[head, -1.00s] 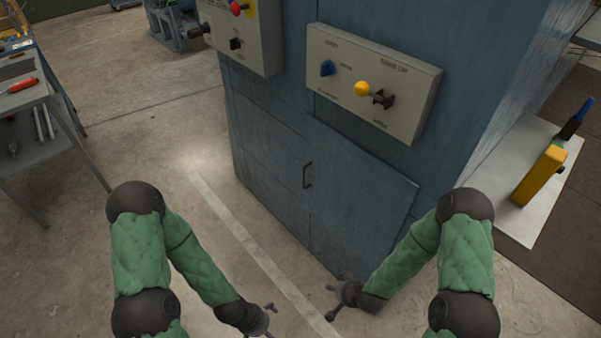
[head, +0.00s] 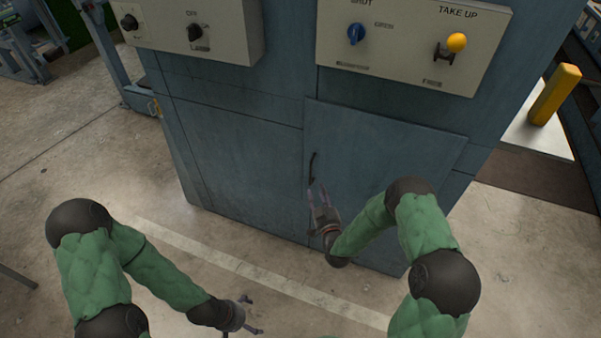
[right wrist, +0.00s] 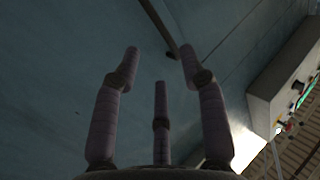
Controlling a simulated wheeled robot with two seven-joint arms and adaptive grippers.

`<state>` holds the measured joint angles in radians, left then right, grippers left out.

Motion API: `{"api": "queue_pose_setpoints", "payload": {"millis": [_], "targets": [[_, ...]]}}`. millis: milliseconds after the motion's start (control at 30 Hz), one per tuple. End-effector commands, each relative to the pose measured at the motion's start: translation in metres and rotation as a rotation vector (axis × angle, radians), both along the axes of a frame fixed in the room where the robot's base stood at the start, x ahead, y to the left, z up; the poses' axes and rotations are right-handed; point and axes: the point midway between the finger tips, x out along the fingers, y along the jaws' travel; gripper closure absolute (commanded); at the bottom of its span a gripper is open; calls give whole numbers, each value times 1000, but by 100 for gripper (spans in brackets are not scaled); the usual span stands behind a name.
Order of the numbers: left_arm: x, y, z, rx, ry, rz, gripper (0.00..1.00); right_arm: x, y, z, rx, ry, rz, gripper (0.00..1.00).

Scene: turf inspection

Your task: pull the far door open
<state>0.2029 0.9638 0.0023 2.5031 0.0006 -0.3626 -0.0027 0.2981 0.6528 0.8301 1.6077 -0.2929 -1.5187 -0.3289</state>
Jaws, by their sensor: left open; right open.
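A blue-grey cabinet door (head: 390,170) with a thin dark vertical handle (head: 314,166) near its left edge fills the lower front of the cabinet. I cannot tell whether it stands slightly ajar. My right gripper (head: 317,190) is open and empty, its fingers pointing up at the handle's lower end. In the right wrist view the right gripper (right wrist: 160,65) has its fingers spread, with the handle bar (right wrist: 160,25) beyond and between the tips. Contact cannot be told. My left gripper (head: 249,313) is open and empty, low over the floor, away from the door.
A control panel (head: 400,40) with a blue knob and a yellow-ended lever sits above the door. Another panel (head: 190,25) with dark knobs is at upper left. A yellow post (head: 555,95) stands at the right. The concrete floor (head: 100,180) at left is clear.

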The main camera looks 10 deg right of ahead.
Motion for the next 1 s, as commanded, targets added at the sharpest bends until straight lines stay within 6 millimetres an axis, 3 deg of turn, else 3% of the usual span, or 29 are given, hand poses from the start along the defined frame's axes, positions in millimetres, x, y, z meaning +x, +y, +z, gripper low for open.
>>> {"api": "queue_pose_setpoints", "payload": {"millis": [167, 700, 1000], "targets": [[-1, 0, -4, 0, 1, -1, 4, 11, -1, 0, -3, -10, -1, 58], [0, 0, -31, 0, 1, 0, 4, 95, 0, -1, -2, -6, 0, 58], [0, 0, -33, 0, 0, 0, 4, 108, -1, 1, 0, -5, -1, 58]]}}
